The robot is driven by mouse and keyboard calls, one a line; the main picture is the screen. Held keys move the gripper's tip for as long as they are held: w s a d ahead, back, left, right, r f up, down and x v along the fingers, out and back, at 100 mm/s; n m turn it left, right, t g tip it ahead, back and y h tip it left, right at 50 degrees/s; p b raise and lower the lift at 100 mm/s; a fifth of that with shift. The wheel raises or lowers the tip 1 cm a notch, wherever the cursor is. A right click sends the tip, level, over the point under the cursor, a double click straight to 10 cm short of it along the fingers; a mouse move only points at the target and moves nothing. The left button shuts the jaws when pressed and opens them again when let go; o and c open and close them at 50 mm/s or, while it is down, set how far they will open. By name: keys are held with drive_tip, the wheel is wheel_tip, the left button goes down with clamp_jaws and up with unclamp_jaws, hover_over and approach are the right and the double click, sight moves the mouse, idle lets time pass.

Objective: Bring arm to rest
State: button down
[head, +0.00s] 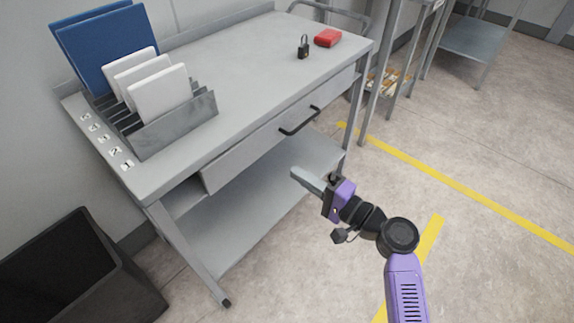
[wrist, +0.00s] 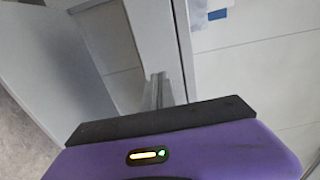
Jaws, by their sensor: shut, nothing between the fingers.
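My gripper (head: 297,173) is at the end of my purple and black arm, over the floor in front of the grey workbench (head: 235,62). Its fingers are together and hold nothing. They point left toward the bench's drawer front and lower shelf, apart from the bench as far as I can tell. In the wrist view my gripper (wrist: 158,78) shows as narrow grey fingers beyond the purple and black housing, with grey panels behind.
The bench carries a metal rack (head: 180,122) with blue and white panels, a black padlock (head: 303,47) and a red block (head: 328,37). The drawer handle (head: 300,120) sticks out. A dark bin (head: 120,275) stands at lower left. Floor (head: 500,150) at right is clear.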

drive_tip(key=w+d+t+h, duration=0.1)
drive_tip(key=d+t+h, duration=0.35)
drive_tip(key=d, duration=0.35)
drive_tip(key=s+d+f+t+h+p, duration=0.1)
drive_tip(key=s+d+f+h+p, duration=0.1)
drive_tip(key=s+d+h, duration=0.85)
drive_tip(key=s+d+r+n+p, duration=0.1)
drive_tip(key=s+r+n+p, duration=0.2)
drive_tip(key=s, duration=1.3)
drive_tip(key=s+d+r+n+g+p, duration=0.1)
drive_tip(key=s+r+n+p, duration=0.2)
drive_tip(key=s+r, duration=0.6)
drive_tip(key=s+n, duration=0.1)
drive_tip(key=s, duration=0.6)
drive_tip(key=shift+d, duration=0.2)
